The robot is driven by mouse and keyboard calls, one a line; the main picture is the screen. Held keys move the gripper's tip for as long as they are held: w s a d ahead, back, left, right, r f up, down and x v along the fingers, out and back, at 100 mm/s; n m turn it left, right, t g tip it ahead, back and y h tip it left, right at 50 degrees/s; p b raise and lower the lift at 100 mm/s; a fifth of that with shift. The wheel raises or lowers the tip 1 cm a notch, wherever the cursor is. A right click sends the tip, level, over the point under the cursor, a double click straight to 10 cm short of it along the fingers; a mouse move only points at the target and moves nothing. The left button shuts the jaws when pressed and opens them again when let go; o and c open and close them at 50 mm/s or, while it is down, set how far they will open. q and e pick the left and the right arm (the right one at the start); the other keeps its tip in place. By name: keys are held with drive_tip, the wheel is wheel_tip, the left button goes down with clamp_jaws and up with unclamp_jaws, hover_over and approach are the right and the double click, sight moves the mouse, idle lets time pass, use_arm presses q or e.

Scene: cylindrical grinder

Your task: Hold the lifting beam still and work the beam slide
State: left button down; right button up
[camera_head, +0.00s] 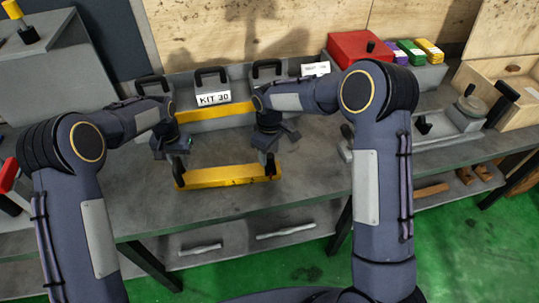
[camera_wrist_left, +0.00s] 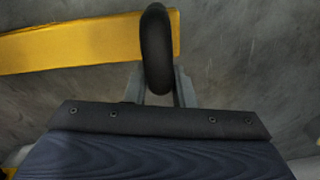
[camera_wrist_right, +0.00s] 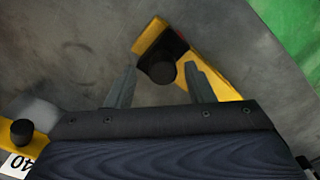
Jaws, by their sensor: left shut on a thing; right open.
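The lifting beam (camera_head: 228,177) is a yellow bar lying on the grey bench near its front edge. My left gripper (camera_head: 179,160) is at the beam's left end. In the left wrist view, its fingers are shut on an upright black handle (camera_wrist_left: 156,50) at the end of the yellow bar (camera_wrist_left: 80,43). My right gripper (camera_head: 268,152) is above the beam's right end. In the right wrist view, its open fingers stand either side of a black knob (camera_wrist_right: 161,68), apart from it. The knob, apparently the beam slide, sits at the yellow beam's end (camera_wrist_right: 215,72).
A second yellow bar (camera_head: 216,112) lies behind, near a KIT 30 label (camera_head: 213,98) and black-handled grey blocks (camera_head: 210,77). A red box (camera_head: 360,48) and coloured cases (camera_head: 410,50) stand at the back right.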

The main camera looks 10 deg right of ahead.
drive_tip(key=shift+f, duration=0.9)
drive_tip(key=shift+c, duration=0.2)
clamp_jaws()
